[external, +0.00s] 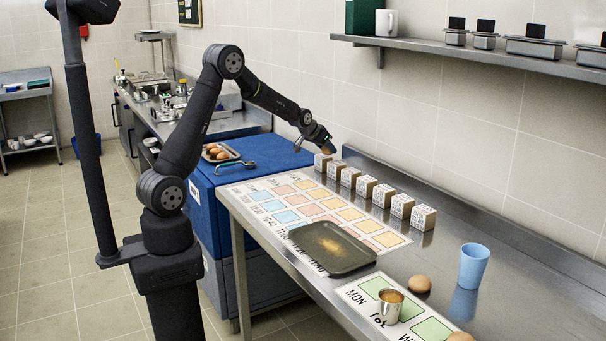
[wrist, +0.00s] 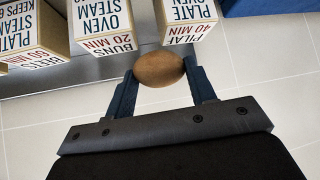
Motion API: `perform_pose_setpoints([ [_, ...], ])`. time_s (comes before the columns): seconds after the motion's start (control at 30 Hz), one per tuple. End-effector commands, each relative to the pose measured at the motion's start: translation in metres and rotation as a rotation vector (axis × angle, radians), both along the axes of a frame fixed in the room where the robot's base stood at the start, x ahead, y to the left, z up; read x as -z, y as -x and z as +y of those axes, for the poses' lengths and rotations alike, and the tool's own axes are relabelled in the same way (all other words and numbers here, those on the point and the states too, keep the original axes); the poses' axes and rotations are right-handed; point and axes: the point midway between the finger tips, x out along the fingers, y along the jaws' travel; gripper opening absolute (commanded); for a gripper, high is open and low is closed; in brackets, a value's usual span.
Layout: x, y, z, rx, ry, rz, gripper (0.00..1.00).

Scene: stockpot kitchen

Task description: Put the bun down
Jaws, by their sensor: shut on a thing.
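My gripper (external: 324,144) is shut on a brown bun (wrist: 160,69), with one finger at each side of it in the wrist view. The bun is held above the far end of the row of labelled blocks, close to the wall. In the wrist view, a block marked "BUNS 20 MIN" (wrist: 103,25) and one marked "PILAF 40 MIN" (wrist: 189,20) are just beyond the bun. Two other brown buns, one whole (external: 418,284) and one cut by the picture's edge (external: 460,337), rest at the near end of the steel table.
A coloured chart (external: 262,196) lies on the steel table (external: 520,262), with a dark tray (external: 333,250) on it. A blue cup (external: 474,266) and a metal cup (external: 388,306) stand near.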

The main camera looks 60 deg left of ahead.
Motion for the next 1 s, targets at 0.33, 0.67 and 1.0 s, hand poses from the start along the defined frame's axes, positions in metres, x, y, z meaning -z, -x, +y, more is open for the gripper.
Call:
perform_pose_setpoints([
  [0.33,0.003,0.055,0.187,-0.325,-0.001,0.000,0.28],
  [0.67,0.004,0.110,0.289,-0.514,-0.001,0.000,0.28],
  [1.0,0.030,0.131,0.341,-0.545,0.002,0.001,0.28],
])
